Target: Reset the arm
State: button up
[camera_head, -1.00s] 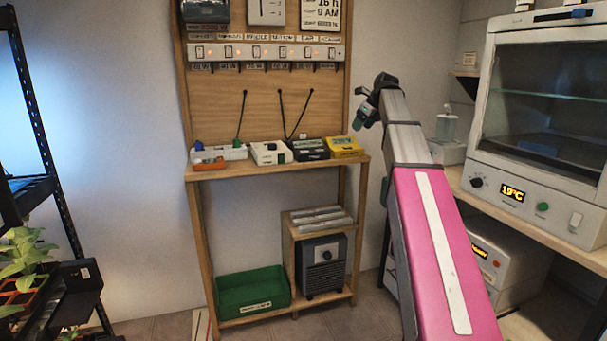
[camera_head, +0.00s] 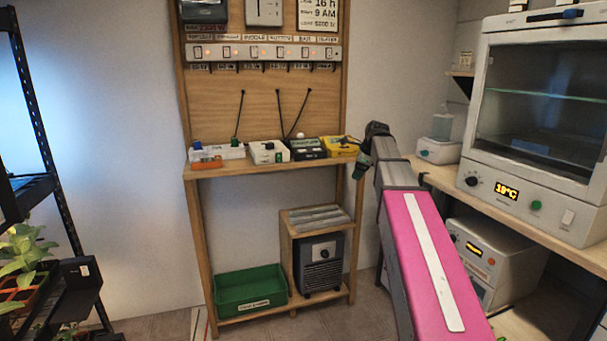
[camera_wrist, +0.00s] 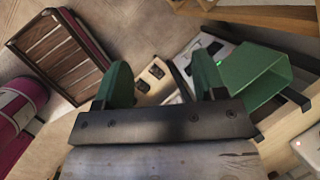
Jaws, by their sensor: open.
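My gripper (camera_head: 360,171) is at the end of my pink and grey arm, by the right end of the wooden bench. It hangs in front of that end, close to the yellow device; whether they touch I cannot tell. In the wrist view my gripper (camera_wrist: 163,82) shows two green fingers spread apart with nothing held between them.
The bench (camera_head: 270,163) carries several small devices, including a yellow one (camera_head: 341,146). A green bin (camera_head: 249,291) and a grey heater-like unit (camera_head: 320,263) stand below. An oven-like cabinet (camera_head: 545,204) is at right, a plant rack (camera_head: 47,140) at left.

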jog(key=s+a+f+n+g+h, duration=0.1)
jog(key=s+f+n, duration=0.9)
jog(key=s+f, duration=0.4)
jog(key=s+a+f+n+g+h, duration=0.1)
jog(key=s+f+n+g+h, duration=0.1)
jog(key=s+f+n, duration=0.9)
jog(key=s+f, duration=0.4)
jog(key=f, duration=0.6)
jog(key=shift+a+f, duration=0.15)
jog(key=shift+f, duration=0.1)
